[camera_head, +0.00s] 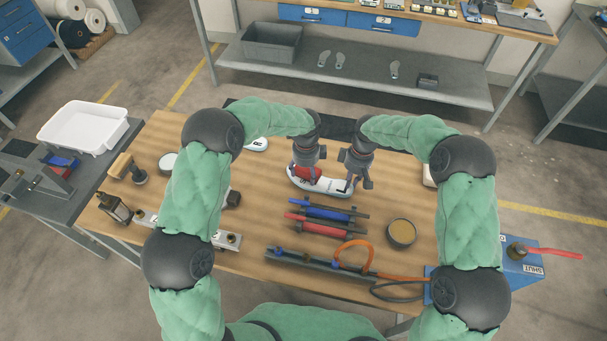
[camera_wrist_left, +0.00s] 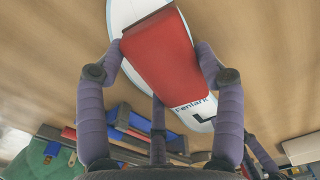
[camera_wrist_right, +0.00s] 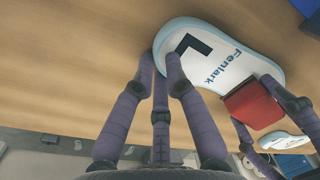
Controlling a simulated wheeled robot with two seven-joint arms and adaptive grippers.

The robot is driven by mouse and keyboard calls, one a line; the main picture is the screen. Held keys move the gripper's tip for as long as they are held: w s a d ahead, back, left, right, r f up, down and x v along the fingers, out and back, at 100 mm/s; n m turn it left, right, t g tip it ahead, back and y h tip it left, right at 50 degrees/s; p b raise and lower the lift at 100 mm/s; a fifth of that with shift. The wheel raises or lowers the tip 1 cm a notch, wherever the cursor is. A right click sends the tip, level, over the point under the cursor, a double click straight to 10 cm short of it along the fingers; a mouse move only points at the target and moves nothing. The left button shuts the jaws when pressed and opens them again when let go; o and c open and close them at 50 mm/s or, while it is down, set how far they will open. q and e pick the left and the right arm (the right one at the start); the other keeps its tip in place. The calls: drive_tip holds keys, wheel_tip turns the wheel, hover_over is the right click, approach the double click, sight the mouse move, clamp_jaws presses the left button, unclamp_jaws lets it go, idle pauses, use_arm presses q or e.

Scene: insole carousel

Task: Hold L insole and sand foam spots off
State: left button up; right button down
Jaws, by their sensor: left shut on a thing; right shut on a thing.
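The white insole (camera_head: 335,187) lies on the wooden table near its far side. In the right wrist view the insole (camera_wrist_right: 215,62) shows a black L and the word "Fenlark". My left gripper (camera_head: 307,168) is shut on a red block (camera_wrist_left: 165,57), its fingers on both sides. The block lies over the insole, covering part of it; whether they touch is hard to tell. My right gripper (camera_head: 354,184) is shut on the insole's rounded end beside the L, with fingertips (camera_wrist_right: 166,62) at the edge. I cannot make out foam spots.
Another white insole (camera_head: 257,145) lies at the far left of the table. Blue and red tools (camera_head: 325,217) sit in front of the held insole. A round tin (camera_head: 401,233) and an orange hose (camera_head: 352,248) are nearer me. A blue box (camera_head: 515,268) stands at right.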

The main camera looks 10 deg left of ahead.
use_arm(q)
drive_tip(key=shift+w+d, duration=0.1)
drive_tip(key=shift+w, duration=0.05)
use_arm(e)
drive_tip(key=shift+s, duration=0.15)
use_arm(q)
drive_tip(key=shift+r, duration=0.6)
use_arm(e)
drive_tip(key=shift+f, duration=0.1)
use_arm(q)
drive_tip(key=shift+r, duration=2.85)
use_arm(e)
drive_tip(key=c, duration=1.2)
unclamp_jaws()
drive_tip(key=shift+w, duration=0.2)
wheel_tip(320, 180, up, 12)
drive_tip(key=w, duration=0.1)
drive_tip(key=shift+d, duration=0.45)
drive_tip(key=shift+w, duration=0.1)
